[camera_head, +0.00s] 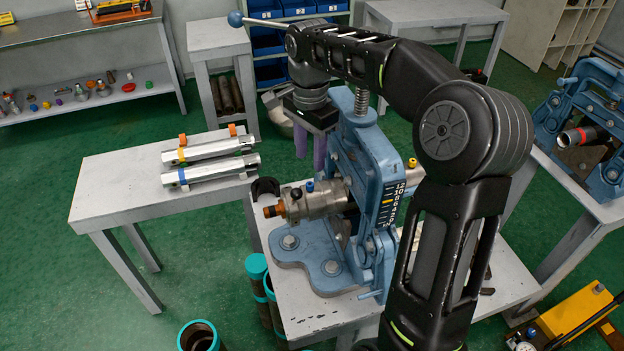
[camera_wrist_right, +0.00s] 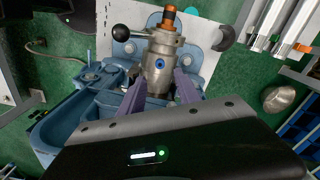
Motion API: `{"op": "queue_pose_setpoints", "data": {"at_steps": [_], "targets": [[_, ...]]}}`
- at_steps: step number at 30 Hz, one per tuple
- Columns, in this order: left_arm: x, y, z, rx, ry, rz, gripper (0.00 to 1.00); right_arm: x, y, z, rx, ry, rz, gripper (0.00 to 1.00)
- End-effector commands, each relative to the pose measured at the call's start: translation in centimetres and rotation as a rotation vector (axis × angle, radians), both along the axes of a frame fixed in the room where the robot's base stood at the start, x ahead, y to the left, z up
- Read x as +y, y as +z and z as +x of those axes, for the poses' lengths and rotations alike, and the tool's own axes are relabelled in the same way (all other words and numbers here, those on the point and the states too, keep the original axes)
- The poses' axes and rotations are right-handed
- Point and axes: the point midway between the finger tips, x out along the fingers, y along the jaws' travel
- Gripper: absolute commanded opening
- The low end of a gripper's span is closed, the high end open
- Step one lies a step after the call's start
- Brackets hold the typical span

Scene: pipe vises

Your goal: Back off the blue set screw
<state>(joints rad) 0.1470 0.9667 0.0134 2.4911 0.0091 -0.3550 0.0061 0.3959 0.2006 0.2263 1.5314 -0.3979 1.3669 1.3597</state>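The blue set screw (camera_head: 310,187) is a small blue head on top of a grey metal fitting (camera_head: 322,201) with an orange-brown end. The fitting sits in the blue pipe vise (camera_head: 375,185). In the right wrist view the blue set screw (camera_wrist_right: 160,64) faces the camera, just ahead of the fingertips and roughly midway between them. My right gripper (camera_head: 310,160) hangs above the fitting with its purple fingers pointing down. Its fingers (camera_wrist_right: 159,78) are apart with nothing between them, and no contact with the screw shows. My left gripper is not in view.
A yellow-topped screw (camera_head: 412,163) stands on the pipe's right side. A black-balled lever (camera_wrist_right: 121,33) sits beside the fitting. Silver tubes (camera_head: 210,160) lie on the left bench. Teal-rimmed pipes (camera_head: 257,266) stand in front. Another vise (camera_head: 585,125) is at right.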

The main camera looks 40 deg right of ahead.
Motion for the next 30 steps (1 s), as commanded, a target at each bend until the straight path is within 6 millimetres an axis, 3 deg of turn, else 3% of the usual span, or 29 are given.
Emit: {"op": "queue_pose_setpoints", "data": {"at_steps": [14,30], "targets": [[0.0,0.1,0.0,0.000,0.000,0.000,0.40,0.0,-0.6,0.0,0.001,-0.017,0.000,0.40],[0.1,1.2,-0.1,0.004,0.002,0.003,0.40,0.0,-7.5,0.0,0.002,-0.016,0.001,0.40]]}}
